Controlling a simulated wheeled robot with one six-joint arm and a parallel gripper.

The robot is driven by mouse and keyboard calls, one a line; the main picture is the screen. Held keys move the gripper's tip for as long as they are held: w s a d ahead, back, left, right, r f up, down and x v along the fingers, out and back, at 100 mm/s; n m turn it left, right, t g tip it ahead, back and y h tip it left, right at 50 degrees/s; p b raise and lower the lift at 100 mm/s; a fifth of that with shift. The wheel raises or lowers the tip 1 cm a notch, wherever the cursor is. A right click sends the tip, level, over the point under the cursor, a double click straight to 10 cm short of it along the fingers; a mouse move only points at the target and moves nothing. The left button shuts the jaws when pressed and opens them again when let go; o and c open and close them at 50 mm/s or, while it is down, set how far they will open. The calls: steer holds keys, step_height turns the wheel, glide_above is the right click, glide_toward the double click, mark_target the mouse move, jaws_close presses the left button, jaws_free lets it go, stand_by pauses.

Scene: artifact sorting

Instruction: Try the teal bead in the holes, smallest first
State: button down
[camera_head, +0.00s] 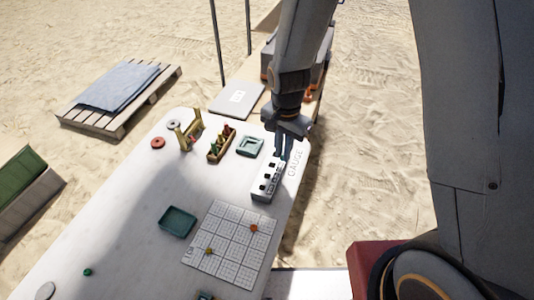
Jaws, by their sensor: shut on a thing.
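The pale gauge block (258,195) stands near the right edge of the white table, with a row of dark square-looking holes along its top. My gripper (283,158) points down over the block's far end, beside the printed word GAUGE. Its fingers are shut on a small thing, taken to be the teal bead. The fingers hide most of the bead, so its outline is not clear. I cannot tell whether the bead touches the block or sits in a hole.
A gridded sheet (230,245) with orange and yellow beads lies nearer me. A teal tray (178,222) is left of it. A green bead (87,272) lies at front left. A wooden rack (221,143) and a pale teal square dish (250,146) stand left of my gripper. The table's left middle is clear.

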steer(key=c, duration=2.5)
jaws_free()
steer(key=s+a+m, duration=0.1)
steer(key=s+a+r, duration=0.1)
steer(key=a, duration=0.1)
steer(key=s+a+m, duration=0.1)
steer(key=shift+s+a+r+m, duration=0.25)
steer(key=shift+a+r+m, duration=0.05)
steer(key=shift+a+r, duration=0.1)
steer(key=shift+c, duration=0.2)
steer(key=shift+d+f+b, duration=0.1)
steer(key=shift+f+b, duration=1.6)
steer(key=shift+f, duration=0.55)
steer(key=shift+f+p, duration=0.15)
steer(key=shift+p, duration=0.55)
steer(key=o, duration=1.3)
